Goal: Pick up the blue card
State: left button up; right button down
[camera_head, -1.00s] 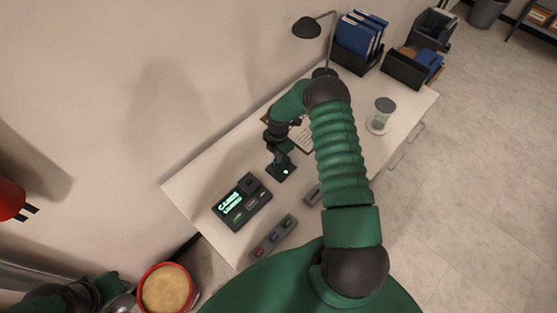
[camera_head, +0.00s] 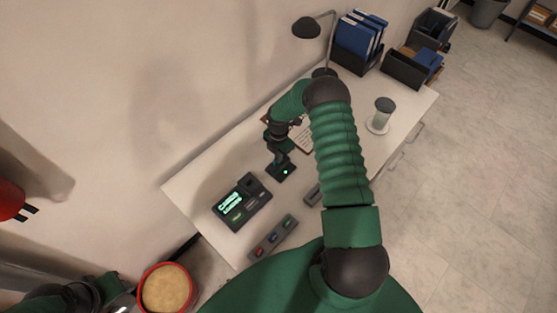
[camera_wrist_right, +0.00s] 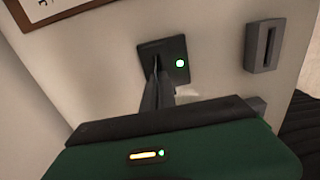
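A loose blue card does not show clearly. A dark strip (camera_head: 273,236) near the desk's front left edge bears small red, blue and green patches; I cannot tell whether the blue patch (camera_head: 273,237) is the card. My right gripper (camera_head: 279,166) is over the desk at a small dark plate with a green light (camera_head: 287,172). In the right wrist view its fingers (camera_wrist_right: 158,70) look shut together in front of that plate (camera_wrist_right: 175,48), with no card seen between them. My left gripper (camera_head: 124,303) is at the bottom left, too hidden to tell its state.
A dark box with a lit screen (camera_head: 242,202) stands left of the right gripper. A slotted dark block (camera_wrist_right: 265,46) also shows, partly behind my arm in the head view (camera_head: 313,195). A glass jar (camera_head: 381,114), lamp (camera_head: 306,28) and blue binders (camera_head: 358,36) stand farther back.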

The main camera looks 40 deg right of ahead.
jog(key=shift+r, duration=0.1)
jog(key=shift+r, duration=0.25)
notch_tip(320, 180, up, 2)
jog(key=shift+d+r+b, duration=0.1)
jog(key=shift+r+b, duration=0.1)
jog(key=shift+b, duration=0.5)
jog(key=s+a+r+b, duration=0.1)
jog(key=s+a, duration=0.2)
jog(key=s, duration=0.4)
jog(key=s+a+r+b, duration=0.1)
jog(key=s+a, duration=0.3)
jog(key=s, duration=0.3)
jog(key=shift+s, duration=0.25)
